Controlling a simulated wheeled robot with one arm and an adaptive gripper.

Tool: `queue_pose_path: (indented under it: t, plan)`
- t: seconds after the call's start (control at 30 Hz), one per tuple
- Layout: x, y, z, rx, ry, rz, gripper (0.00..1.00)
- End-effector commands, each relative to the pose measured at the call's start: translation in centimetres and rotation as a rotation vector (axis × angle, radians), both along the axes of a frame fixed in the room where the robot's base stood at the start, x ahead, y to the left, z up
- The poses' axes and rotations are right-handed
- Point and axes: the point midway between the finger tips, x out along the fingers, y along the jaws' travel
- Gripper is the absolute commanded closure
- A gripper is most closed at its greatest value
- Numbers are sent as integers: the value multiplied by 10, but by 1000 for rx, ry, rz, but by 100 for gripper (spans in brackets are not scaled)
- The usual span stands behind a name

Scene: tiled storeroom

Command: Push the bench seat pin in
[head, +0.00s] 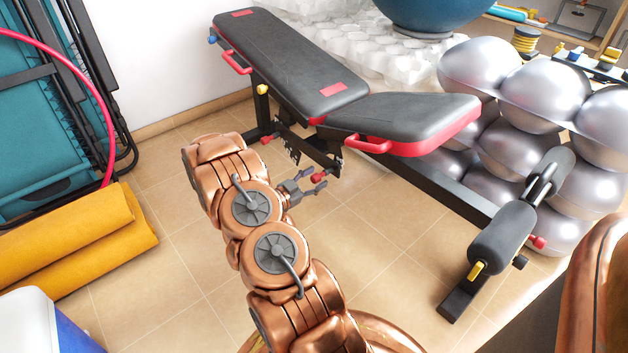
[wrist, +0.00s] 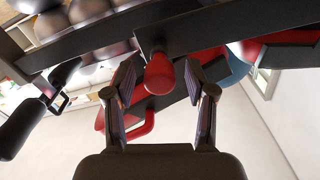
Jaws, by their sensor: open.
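The weight bench (head: 300,62) has black pads with red trim on a dark frame. A red pin knob (head: 318,177) sits low on the frame under the seat (head: 420,115). My gripper (head: 311,183) is open at this knob, reaching in from the left. In the wrist view, the rounded red knob (wrist: 160,76) lies between my two open fingers (wrist: 159,88), with a visible gap on each side. The knob sticks out from a dark frame bar (wrist: 205,32). How deep the pin sits is hidden behind the knob.
Another red knob (head: 538,242) and a yellow knob (head: 478,268) are on the bench's leg-roller end. Silver balls (head: 545,90) stack behind the bench. Tiled floor (head: 390,230) is clear in front.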

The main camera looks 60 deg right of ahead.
Motion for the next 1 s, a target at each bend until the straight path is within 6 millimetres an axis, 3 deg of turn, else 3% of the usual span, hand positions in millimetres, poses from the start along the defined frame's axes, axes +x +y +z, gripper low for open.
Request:
queue_pose_path:
  t: [0.1,0.63,1.0]
  plan:
    - [0,0,0,0,0,0,45]
    - [0,0,0,0,1,0,100]
    - [0,0,0,0,0,0,100]
